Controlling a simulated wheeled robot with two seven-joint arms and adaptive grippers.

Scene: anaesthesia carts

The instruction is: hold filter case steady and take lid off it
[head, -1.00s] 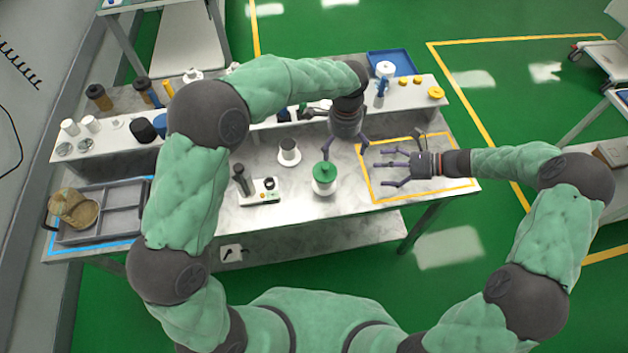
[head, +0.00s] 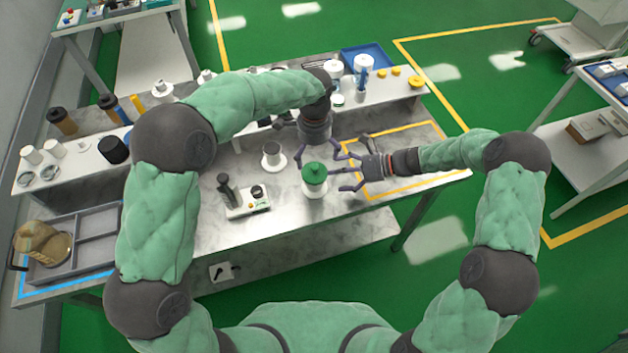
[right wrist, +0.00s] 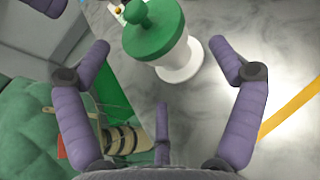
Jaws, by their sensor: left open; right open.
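The filter case is a white pot (head: 315,188) with a green knobbed lid (head: 314,172), upright on the table near its front edge. In the right wrist view the green lid (right wrist: 150,30) and white body (right wrist: 180,62) show just beyond the open fingers. My right gripper (head: 342,178) is open and close to the right side of the case, its fingers pointing at it. The right gripper is also open in the right wrist view (right wrist: 160,70), with nothing between its fingers. My left gripper (head: 320,150) is open, pointing down just behind and above the lid.
A white cup on a saucer (head: 273,157) stands left of the case. A small device with a black handle (head: 246,205) sits further left. A grey tray (head: 85,225) lies at the far left.

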